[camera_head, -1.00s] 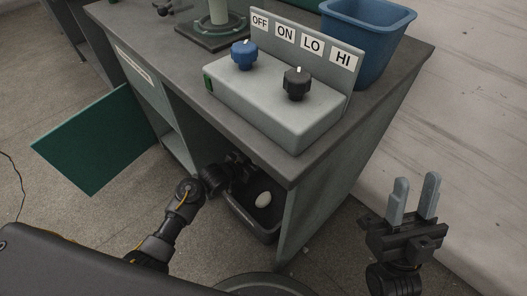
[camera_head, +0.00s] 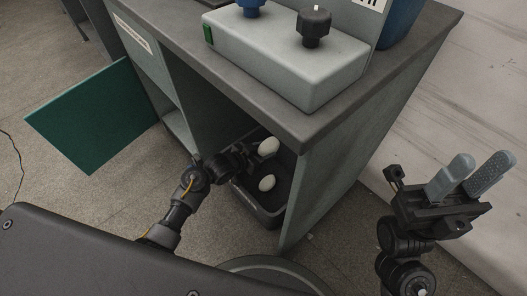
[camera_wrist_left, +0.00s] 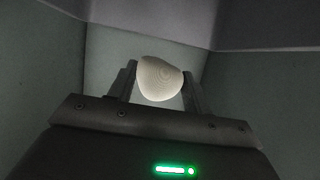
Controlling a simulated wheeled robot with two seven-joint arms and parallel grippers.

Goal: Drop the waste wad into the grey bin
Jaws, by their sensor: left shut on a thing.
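The waste wad (camera_head: 268,146), pale and egg-shaped, is held by my left gripper (camera_head: 258,150). In the left wrist view the wad (camera_wrist_left: 160,78) sits between the two fingers (camera_wrist_left: 159,85), which are shut on it. In the head view the fingers are mostly hidden by the wrist. The grey bin (camera_head: 270,217) is a dark open tub inside the cabinet, and the held wad shows over its far part. A second pale wad (camera_head: 267,183) lies in the bin. My right gripper (camera_head: 482,165) is open and empty outside the cabinet, at the right.
The cabinet (camera_head: 320,180) has side walls close around the left arm and a worktop above. Its green door (camera_head: 85,115) stands open at the left. A control box (camera_head: 290,65) with two knobs and a blue tub (camera_head: 402,25) are on top. Floor in front is clear.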

